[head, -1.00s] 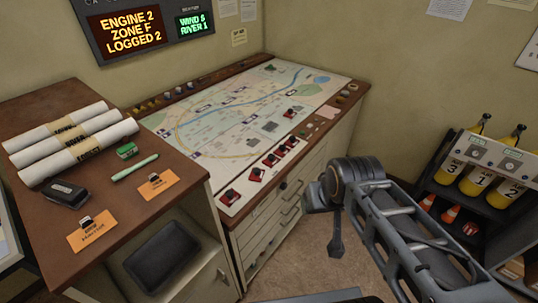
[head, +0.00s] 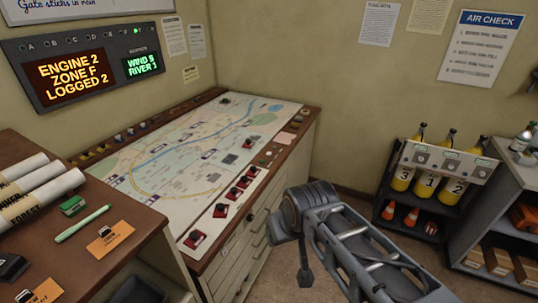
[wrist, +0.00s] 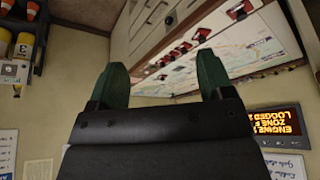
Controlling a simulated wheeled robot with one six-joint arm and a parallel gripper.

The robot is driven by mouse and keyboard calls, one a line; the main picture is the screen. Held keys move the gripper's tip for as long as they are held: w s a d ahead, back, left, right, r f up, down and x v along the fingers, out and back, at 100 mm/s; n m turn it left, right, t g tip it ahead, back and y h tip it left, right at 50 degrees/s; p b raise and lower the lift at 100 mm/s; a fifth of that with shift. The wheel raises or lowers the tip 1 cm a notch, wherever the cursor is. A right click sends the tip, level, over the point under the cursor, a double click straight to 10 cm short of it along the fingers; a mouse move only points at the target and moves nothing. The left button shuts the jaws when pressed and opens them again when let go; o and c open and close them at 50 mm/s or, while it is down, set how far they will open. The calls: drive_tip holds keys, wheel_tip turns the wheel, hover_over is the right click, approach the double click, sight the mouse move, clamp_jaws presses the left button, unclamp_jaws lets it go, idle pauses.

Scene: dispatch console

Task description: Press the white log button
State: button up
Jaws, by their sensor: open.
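My gripper (wrist: 162,72) shows in the wrist view with its two green fingers apart and nothing between them. In the head view my arm reaches over the floor to the right of the map console (head: 190,165), clear of it. The console has a map top with red-and-black pieces along its front edge and small controls on its wooden rims. I cannot single out the white log button among the small pale items at the console's right end. In the wrist view the console (wrist: 181,80) appears upside down beyond the fingers.
A lit display (head: 75,79) reads ENGINE 2, ZONE F, LOGGED 2. A wooden desk (head: 125,235) with paper rolls stands at the left. A rack of yellow cylinders (head: 430,180) and a grey shelf (head: 500,215) stand at the right. Floor lies open between console and rack.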

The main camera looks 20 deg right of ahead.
clamp_jaws()
idle(0.5)
idle(1.1)
